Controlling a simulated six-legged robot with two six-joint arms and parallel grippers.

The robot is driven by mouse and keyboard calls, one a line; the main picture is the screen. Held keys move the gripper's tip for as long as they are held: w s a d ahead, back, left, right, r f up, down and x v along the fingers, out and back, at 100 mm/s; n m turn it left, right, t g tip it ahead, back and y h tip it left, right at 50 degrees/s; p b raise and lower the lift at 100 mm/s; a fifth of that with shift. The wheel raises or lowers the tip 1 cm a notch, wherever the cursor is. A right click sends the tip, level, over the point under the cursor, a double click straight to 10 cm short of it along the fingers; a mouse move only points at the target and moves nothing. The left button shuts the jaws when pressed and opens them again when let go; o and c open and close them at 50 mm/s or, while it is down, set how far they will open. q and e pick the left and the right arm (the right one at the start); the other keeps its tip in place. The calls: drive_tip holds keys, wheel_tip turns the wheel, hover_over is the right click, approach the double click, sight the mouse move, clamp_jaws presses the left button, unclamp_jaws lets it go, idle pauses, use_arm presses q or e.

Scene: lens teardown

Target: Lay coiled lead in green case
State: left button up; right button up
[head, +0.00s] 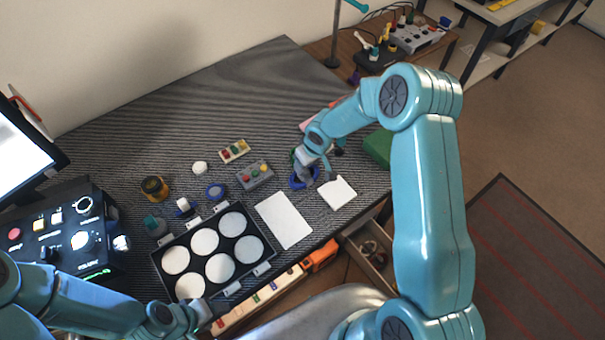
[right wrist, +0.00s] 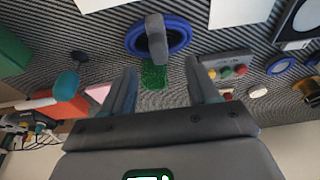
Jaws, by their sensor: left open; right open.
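A blue ring (head: 303,179) with a grey piece standing across it looks like the coiled lead. It lies on the striped mat and also shows in the right wrist view (right wrist: 150,36). The green case (head: 378,147) is to its right, partly hidden by my right arm; a green edge shows at left in the right wrist view (right wrist: 12,55). My right gripper (right wrist: 160,72) is open and empty, its fingers spread short of the ring, with a small green patch (right wrist: 154,76) between them. My left gripper (head: 200,312) is open by the black tray's near edge.
The black tray (head: 262,270) holds several white discs. White sheets (head: 283,220) lie right of it. A grey box with coloured buttons (head: 255,175) stands left of the ring. An open drawer (head: 370,252) is below the table edge. The mat's back area is clear.

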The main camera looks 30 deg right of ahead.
sight(306, 170)
drive_tip(key=shift+f, duration=0.5)
drive_tip(key=shift+d+f, duration=0.1)
drive_tip(key=shift+f+p, duration=0.2)
drive_tip(key=shift+p, duration=0.1)
drive_tip(key=x, duration=0.1)
drive_tip(key=p+x, duration=0.1)
drive_tip(key=x, duration=0.2)
drive_tip(key=shift+w+p, duration=0.3)
drive_tip(key=shift+p, duration=0.05)
drive_tip(key=shift+f, duration=0.4)
drive_tip(key=c, duration=0.3)
drive_tip(key=shift+w+f, duration=0.1)
drive_tip(key=c, duration=0.6)
clamp_jaws()
use_arm(q)
drive_tip(key=r, duration=0.2)
drive_tip(key=shift+s+d+r, duration=0.15)
drive_tip(key=shift+s+r, duration=0.2)
drive_tip(key=shift+r, duration=0.05)
